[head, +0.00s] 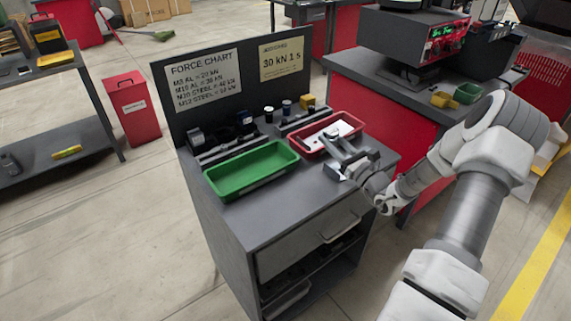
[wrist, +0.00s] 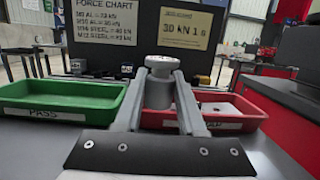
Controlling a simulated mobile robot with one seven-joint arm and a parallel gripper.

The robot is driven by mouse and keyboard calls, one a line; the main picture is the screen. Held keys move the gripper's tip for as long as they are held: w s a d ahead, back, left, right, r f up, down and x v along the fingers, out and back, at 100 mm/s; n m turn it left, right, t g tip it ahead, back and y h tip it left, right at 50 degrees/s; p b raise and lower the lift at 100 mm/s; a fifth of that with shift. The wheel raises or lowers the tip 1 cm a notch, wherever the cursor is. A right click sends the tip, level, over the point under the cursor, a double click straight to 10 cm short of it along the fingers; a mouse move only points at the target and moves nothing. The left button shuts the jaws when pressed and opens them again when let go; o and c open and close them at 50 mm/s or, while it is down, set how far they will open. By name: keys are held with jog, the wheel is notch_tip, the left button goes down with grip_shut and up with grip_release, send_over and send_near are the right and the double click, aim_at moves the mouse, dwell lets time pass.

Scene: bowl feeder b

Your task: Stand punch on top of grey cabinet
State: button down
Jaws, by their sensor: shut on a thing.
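The punch is a grey cylinder with a wider round head (wrist: 162,62), seen upright between the fingertips in the wrist view. My gripper (head: 335,140) is shut on it; the wrist view also shows both gripper fingers (wrist: 161,88) on its sides. In the head view the punch is small and hard to make out against the gripper. The gripper is over the right part of the grey cabinet (head: 245,220), in front of the red tray. The punch's lower end is hidden, so I cannot tell whether it touches the cabinet top.
A green tray (head: 250,170) marked PASS (wrist: 40,115) lies left of the gripper. A red tray (head: 356,122) holding a pale sheet is just behind it. Small dark items and a signboard (head: 205,85) stand along the back. The cabinet top's front is clear.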

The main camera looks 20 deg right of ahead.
jog(key=w+d+r+b, duration=0.2)
jog(key=d, duration=0.2)
jog(key=b, duration=0.2)
send_over(324, 188)
notch_tip(324, 188, down, 7)
jog(key=shift+w+r, duration=0.1)
notch_tip(324, 188, down, 4)
jog(key=shift+r+b, duration=0.1)
jog(key=shift+b, duration=0.6)
jog(key=c, duration=0.5)
grip_release()
jog(key=p+v, duration=0.1)
jog(key=v, duration=1.1)
